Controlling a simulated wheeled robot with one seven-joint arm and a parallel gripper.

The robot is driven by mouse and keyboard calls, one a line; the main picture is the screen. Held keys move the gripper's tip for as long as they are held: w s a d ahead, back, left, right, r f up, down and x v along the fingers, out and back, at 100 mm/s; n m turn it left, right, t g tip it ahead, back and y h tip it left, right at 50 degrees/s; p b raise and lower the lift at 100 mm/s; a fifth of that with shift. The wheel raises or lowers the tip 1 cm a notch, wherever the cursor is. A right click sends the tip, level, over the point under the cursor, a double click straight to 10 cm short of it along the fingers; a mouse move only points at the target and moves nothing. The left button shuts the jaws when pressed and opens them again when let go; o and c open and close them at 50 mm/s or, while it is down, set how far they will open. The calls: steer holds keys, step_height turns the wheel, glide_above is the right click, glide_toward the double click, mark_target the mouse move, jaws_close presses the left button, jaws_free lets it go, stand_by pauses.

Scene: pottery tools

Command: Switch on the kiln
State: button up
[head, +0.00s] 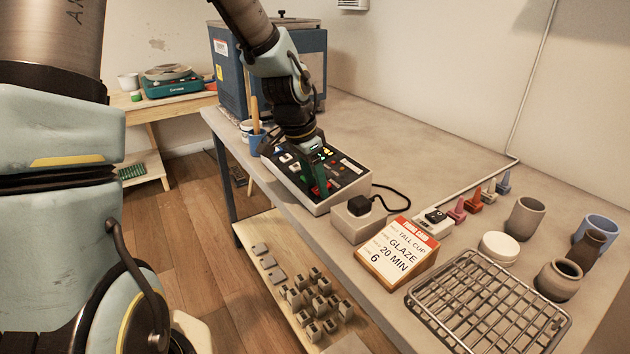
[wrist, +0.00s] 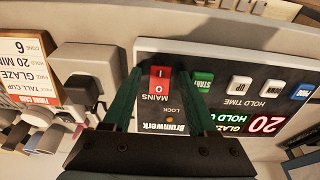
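The kiln controller (head: 345,190) is a pale box with a black panel on the bench. In the wrist view its panel (wrist: 226,112) appears upside down, with a red MAINS rocker switch (wrist: 159,82) marked I and O. I cannot tell which side is pressed. The panel also has a green START button (wrist: 203,82) and a lit display (wrist: 264,124) reading 20 in red and GLAZE in green. My gripper (head: 318,190) is over the panel. In the wrist view my gripper (wrist: 158,72) is open, a green finger on each side of the MAINS switch; contact is unclear.
A blue kiln (head: 228,75) stands behind the controller. A socket block (head: 352,226) with a black plug and cable sits right of it, then a firing card (head: 397,252). A wire rack (head: 490,305) and pots (head: 525,218) occupy the right. The bench's back middle is clear.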

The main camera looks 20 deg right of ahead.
steer(key=v, duration=1)
steer(key=shift+a+r, duration=0.1)
steer(key=shift+r, duration=0.3)
steer(key=s+a+f+n+y, duration=0.1)
steer(key=a+f+n, duration=0.1)
steer(key=a+n, duration=0.3)
steer(key=s+a+f+n+y, duration=0.1)
steer(key=a+f+n, duration=0.2)
steer(key=a, duration=0.9)
steer(key=s+a+f+n+t, duration=0.1)
steer(key=a+f+n, duration=0.1)
steer(key=a+n, duration=0.4)
steer(key=shift+s+a+f+n+y, duration=0.1)
steer(key=shift+a+n+y, duration=0.1)
steer(key=shift+a, duration=0.65)
steer(key=shift+s+a+f+n+y, duration=0.1)
steer(key=shift+a+n+y, duration=0.1)
steer(key=shift+a, duration=0.65)
steer(key=shift+w, duration=0.1)
steer(key=shift+c, duration=0.3)
